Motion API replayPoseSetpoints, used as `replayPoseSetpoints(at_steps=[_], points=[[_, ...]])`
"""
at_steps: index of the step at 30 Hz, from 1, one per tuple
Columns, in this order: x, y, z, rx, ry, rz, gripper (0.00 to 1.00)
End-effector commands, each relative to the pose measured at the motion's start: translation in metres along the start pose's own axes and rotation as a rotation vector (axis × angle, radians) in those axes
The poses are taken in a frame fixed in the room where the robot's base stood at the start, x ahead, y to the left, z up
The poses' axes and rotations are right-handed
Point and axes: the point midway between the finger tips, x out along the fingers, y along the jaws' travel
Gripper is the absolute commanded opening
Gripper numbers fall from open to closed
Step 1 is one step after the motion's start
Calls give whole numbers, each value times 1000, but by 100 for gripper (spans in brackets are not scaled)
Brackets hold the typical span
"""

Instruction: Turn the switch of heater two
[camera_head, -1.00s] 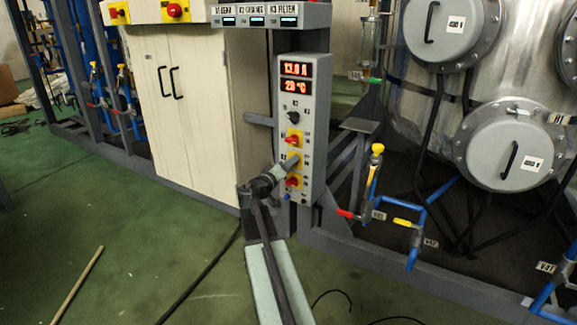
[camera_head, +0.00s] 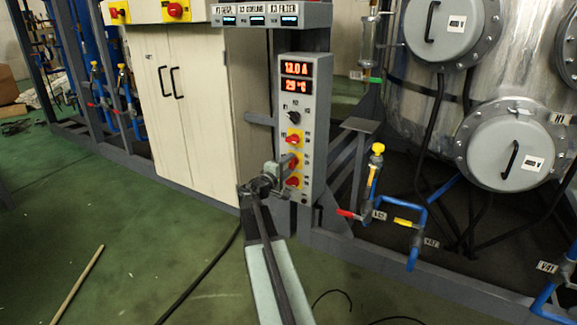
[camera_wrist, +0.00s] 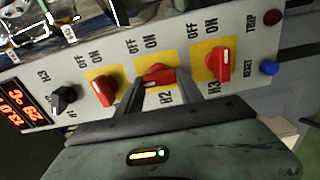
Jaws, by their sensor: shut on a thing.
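The heater two switch is a red knob on a yellow plate, marked H2, in the wrist view (camera_wrist: 156,74). My gripper (camera_wrist: 155,86) is shut on this knob, one finger on each side. The knob appears to lie across its plate, unlike the more upright red knobs H1 (camera_wrist: 105,92) and H3 (camera_wrist: 219,63). OFF and ON are printed above each. In the head view my gripper (camera_head: 284,164) reaches the middle yellow plate of the grey control panel (camera_head: 320,130) and hides most of the heater two switch.
Above the switches are a black selector knob (camera_head: 293,117) and red displays (camera_head: 296,77). A blue RESET button (camera_wrist: 269,68) and a dark red TRIP lamp (camera_wrist: 272,17) are beside H3. A white cabinet (camera_head: 190,110) stands left, with valves and blue pipes (camera_head: 418,240) right.

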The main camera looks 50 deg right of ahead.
Motion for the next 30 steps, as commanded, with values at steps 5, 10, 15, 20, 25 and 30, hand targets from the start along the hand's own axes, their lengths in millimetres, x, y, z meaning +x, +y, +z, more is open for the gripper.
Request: replayPoseSetpoints(at_steps=[5,10,15,20,25,30], points=[[2,1,0,-28,0,2,3],[2,1,0,-35,0,2,3],[1,0,0,-34,0,2,3],[1,0,0,-33,0,2,65],[1,0,0,-32,0,1,65],[-1,0,0,-31,0,1,65]])
